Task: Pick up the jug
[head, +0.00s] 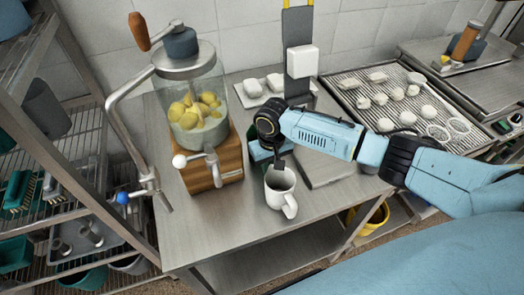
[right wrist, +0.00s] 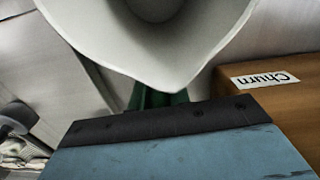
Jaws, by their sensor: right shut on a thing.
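The white jug (head: 277,192) is upright at the front part of the steel table, its handle toward the lower right. I cannot tell whether its base touches the table. My right gripper (head: 281,164) comes down at the jug's far rim and is shut on it. In the right wrist view the jug's pale rim and pointed spout (right wrist: 170,72) fill the top, close to the camera; the fingertips are hidden there. My left gripper is not in view.
A glass churn (head: 195,100) with yellow lumps stands on a wooden base left of the jug. A wire rack (head: 375,85) with white pieces is at the back right. The table's front edge is close.

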